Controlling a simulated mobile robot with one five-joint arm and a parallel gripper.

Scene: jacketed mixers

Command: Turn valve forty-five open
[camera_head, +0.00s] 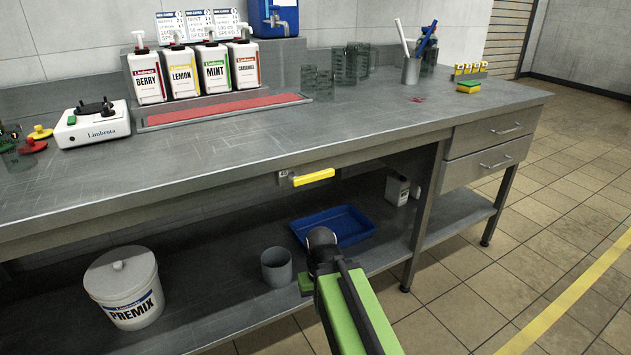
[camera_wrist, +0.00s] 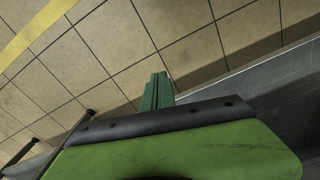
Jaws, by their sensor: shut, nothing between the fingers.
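A yellow lever handle (camera_head: 313,177) sits under the front edge of the bench, near the middle of the head view. It lies roughly level, pointing right from a small tag (camera_head: 283,178) whose number is too small to read surely. My gripper (camera_head: 306,283) is low in front of the bench, below the lever and apart from it. Its dark green fingers also show in the wrist view (camera_wrist: 157,90), closed together with nothing between them. The lever is not in the wrist view, which shows floor tiles and a grey surface.
The lower shelf holds a blue tray (camera_head: 333,226), a grey cup (camera_head: 276,267) near my gripper, a PREMIX bucket (camera_head: 124,289) and a small white bottle (camera_head: 397,189). Syrup bottles (camera_head: 183,73) stand on the bench top. A bench leg (camera_head: 424,218) stands right of the lever. The floor at right is clear.

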